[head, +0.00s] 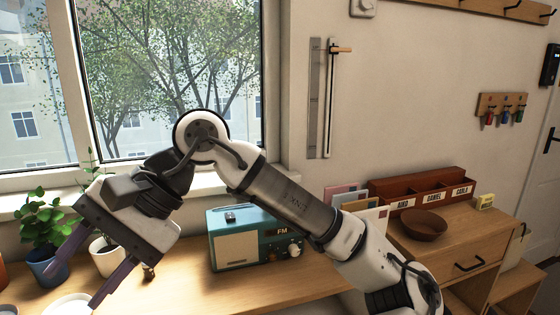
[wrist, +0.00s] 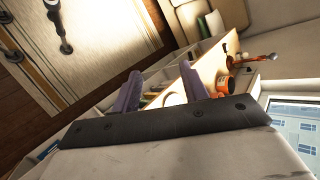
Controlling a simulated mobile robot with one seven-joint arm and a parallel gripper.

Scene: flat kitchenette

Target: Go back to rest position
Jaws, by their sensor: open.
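My gripper (head: 76,288) is at the lower left of the head view, tilted with its two fingers pointing down and left. The fingers are spread apart and nothing shows between them. It hangs in front of the window and the potted plants, above the wooden counter (head: 190,293). In the wrist view my gripper (wrist: 160,88) shows two purple-grey fingers standing apart. My arm rises from the lower right, bends at a high elbow in front of the window, and drops to the gripper.
A teal radio (head: 255,236) stands on the counter behind my arm. A blue plant pot (head: 47,265) stands near the gripper. A brown bowl (head: 423,225) and a red-brown letter organizer (head: 425,190) sit on the wooden cabinet at right. The wrist view shows a tilted room with a rug (wrist: 95,45).

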